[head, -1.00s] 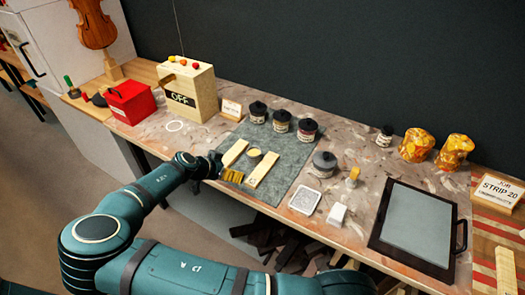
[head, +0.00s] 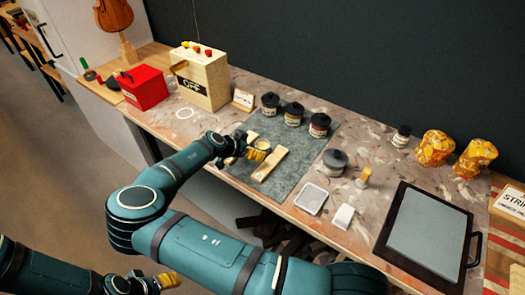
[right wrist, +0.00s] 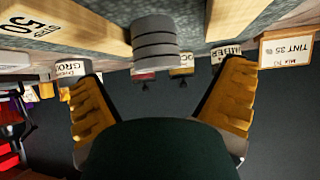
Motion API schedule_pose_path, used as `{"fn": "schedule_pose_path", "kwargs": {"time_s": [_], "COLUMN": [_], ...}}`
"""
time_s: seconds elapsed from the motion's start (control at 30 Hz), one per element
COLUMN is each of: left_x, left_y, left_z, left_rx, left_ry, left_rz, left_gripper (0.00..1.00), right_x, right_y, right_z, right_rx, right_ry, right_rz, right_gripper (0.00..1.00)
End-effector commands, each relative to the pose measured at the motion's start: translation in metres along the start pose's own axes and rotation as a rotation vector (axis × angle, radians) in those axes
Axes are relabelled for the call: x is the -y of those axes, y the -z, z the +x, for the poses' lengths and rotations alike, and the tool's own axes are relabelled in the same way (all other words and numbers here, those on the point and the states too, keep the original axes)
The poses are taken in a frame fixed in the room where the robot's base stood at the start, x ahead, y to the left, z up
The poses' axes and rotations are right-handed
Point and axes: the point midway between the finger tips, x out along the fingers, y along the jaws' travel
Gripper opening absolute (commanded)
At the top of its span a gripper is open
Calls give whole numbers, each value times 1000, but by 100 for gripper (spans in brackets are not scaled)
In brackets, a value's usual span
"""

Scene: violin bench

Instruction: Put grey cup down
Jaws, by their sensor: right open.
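The grey cup (right wrist: 155,38) is a ribbed cylinder in the right wrist view, which looks upside down. My right gripper (head: 257,152) is open at the cup's near side. In the wrist view its yellow fingers (right wrist: 160,80) are spread wide, with the cup beyond them and nothing gripped. My left gripper (head: 168,281) is low at the lower left, away from the bench; its opening is unclear.
A wooden strip (head: 270,163) lies right of the cup; the other is mostly hidden by my right arm. Several dark-lidded jars (head: 293,114) line the mat's back. A red box (head: 144,87) is left.

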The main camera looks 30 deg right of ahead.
Motion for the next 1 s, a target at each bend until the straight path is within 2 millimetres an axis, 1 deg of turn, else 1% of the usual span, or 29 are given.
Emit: {"fn": "schedule_pose_path", "kwargs": {"time_s": [0.17, 0.3, 0.43, 0.57, 0.77, 0.87, 0.9, 0.97, 1.0], "left_x": [0, 1, 1, 1, 1, 1, 1, 1, 1], "left_y": [0, -1, -1, -1, -1, -1, -1, -1, -1], "left_z": [1, 2, 4, 4, 4, 4, 4, 4, 4], "left_rx": [1, 2, 3, 3, 3, 3, 3, 3, 3], "left_ry": [0, 0, 0, 0, 0, 0, 0, 0, 0], "left_rz": [1, 1, 1, 1, 1, 1, 1, 1, 1], "left_gripper": [57, 57, 57, 57, 57, 57, 57, 57, 57], "right_x": [-2, -6, -5, -5, -5, -5, -5, -5, -5], "right_y": [2, 6, 6, 6, 7, 7, 6, 6, 6], "right_z": [12, 33, 49, 55, 55, 55, 55, 55, 55], "right_rx": [0, 0, 0, 0, 0, 0, 0, 0, 0], "right_ry": [-1, -3, -1, 0, 1, 0, 0, 0, 0], "right_rz": [1, 1, 0, -1, -1, 0, 0, 0, 0], "right_gripper": [95, 95, 95, 95, 95, 65, 51, 30, 16]}}
